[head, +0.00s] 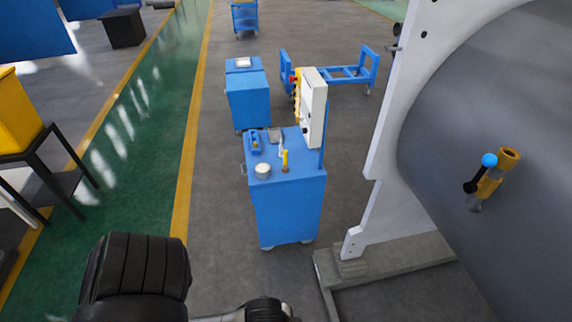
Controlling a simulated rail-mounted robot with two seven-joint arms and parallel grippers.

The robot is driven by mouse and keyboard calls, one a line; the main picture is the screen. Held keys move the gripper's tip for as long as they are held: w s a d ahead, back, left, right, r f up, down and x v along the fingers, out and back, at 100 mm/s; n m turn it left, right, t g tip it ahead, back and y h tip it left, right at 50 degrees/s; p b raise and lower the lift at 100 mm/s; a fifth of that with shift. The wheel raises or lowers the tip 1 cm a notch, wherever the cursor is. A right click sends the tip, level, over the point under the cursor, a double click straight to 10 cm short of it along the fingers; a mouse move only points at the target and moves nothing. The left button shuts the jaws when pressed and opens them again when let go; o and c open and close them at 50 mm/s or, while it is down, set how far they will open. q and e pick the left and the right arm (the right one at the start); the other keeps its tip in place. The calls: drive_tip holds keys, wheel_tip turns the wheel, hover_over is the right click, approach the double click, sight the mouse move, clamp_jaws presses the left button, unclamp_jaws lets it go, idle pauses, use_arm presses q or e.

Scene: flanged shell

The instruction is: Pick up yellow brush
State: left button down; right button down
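A small yellow upright item, which looks like the yellow brush (285,160), is on top of the blue cart (287,205) in the middle of the view. Its bristles are too small to make out. Neither of my grippers shows in the head view. Only black and grey parts of my own arm are seen at the bottom edge, well short of the cart.
The cart top also holds a white round container (262,171), a small blue item (254,141) and a grey item (275,135). A white control panel (312,107) rises at its right side. The large grey shell (500,90) with its white flange fills the right. Floor left of the cart is clear.

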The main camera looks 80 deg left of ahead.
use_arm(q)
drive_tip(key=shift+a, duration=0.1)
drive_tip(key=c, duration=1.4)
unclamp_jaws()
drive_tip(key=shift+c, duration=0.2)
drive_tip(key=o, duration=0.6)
